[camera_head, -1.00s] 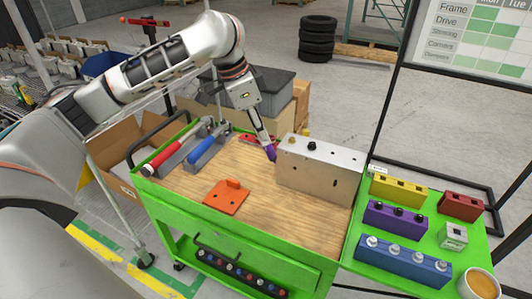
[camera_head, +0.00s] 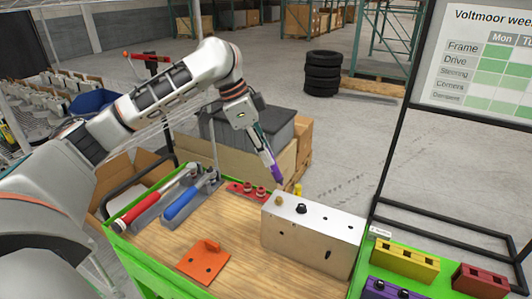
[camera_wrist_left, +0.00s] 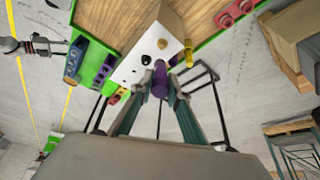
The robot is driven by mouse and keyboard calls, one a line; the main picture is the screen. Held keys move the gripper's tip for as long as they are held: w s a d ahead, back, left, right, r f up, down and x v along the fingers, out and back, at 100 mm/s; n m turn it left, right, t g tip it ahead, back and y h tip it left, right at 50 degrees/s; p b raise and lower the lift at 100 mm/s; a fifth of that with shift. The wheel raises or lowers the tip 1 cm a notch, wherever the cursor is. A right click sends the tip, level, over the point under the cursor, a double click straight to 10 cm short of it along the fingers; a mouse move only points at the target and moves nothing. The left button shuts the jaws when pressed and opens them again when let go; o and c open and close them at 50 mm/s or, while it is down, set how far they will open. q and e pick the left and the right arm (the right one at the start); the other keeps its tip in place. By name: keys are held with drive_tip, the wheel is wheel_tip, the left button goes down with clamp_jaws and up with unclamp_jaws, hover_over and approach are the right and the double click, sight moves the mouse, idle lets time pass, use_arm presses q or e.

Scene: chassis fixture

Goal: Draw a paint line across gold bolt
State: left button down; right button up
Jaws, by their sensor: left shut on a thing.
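The gold bolt (camera_head: 279,200) stands on the left end of the white top of a metal chassis block (camera_head: 305,238); it shows in the wrist view (camera_wrist_left: 162,44). A black bolt (camera_head: 301,208) is to its right. My left gripper (camera_head: 268,153) is shut on a purple paint marker (camera_head: 277,172), pointing down. In the head view the marker tip appears just above the gold bolt; I cannot tell whether they touch. The marker also shows between my fingers in the wrist view (camera_wrist_left: 160,82). My right gripper (camera_wrist_left: 58,46) seems to show small at the wrist view's left edge.
The block stands on a wooden-topped green cart (camera_head: 215,225). An orange plate (camera_head: 204,260) and red- and blue-handled tools (camera_head: 180,203) lie left. A red holder (camera_head: 245,189) and a yellow marker (camera_head: 298,190) are behind. Yellow (camera_head: 405,261) and purple blocks are at right.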

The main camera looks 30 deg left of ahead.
use_arm(q)
drive_tip(key=shift+s+f, duration=0.3)
drive_tip(key=shift+f, duration=0.25)
drive_tip(key=shift+w+f, duration=0.1)
drive_tip(key=shift+f, duration=1.1)
drive_tip(key=shift+f, duration=0.6)
drive_tip(key=shift+a, duration=0.55)
idle(0.5)
drive_tip(key=shift+d+f, duration=0.2)
drive_tip(key=shift+d, duration=0.4)
idle(0.5)
drive_tip(key=shift+r, duration=3.15)
